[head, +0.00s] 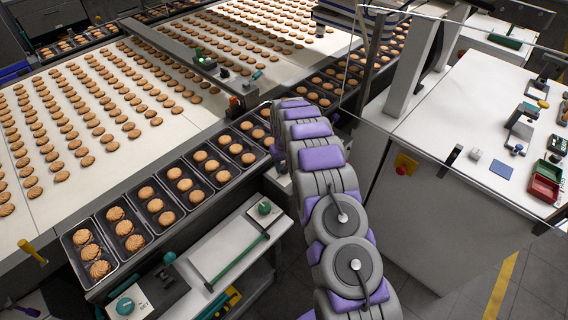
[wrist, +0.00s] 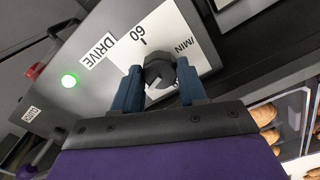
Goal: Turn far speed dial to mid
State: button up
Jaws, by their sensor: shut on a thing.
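In the wrist view the dark grey speed dial (wrist: 158,69) stands on a white scale plate marked "60" and "/MIN", beside a "DRIVE" label. My gripper (wrist: 160,80) has its two blue-grey fingers on either side of the dial and is shut on it. The scale mark by "60" shows just beyond the dial. The dial's pointer is hard to make out, so its exact setting cannot be told.
A lit green lamp (wrist: 69,80) and a red button (wrist: 35,71) sit on the panel left of the dial. Biscuit trays (head: 178,187) line the conveyor's edge (head: 52,205) left of my arm. A white-topped cabinet (head: 470,125) stands to the right.

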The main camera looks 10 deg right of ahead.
aim_at(284, 166)
jog(key=shift+m+p, duration=0.4)
jog(key=shift+m, duration=1.3)
jog(key=o, duration=1.1)
jog(key=shift+c, duration=0.2)
notch_tip(284, 166, up, 17)
jog(key=p, duration=0.1)
jog(key=shift+r, duration=0.15)
jog(key=shift+a, duration=0.1)
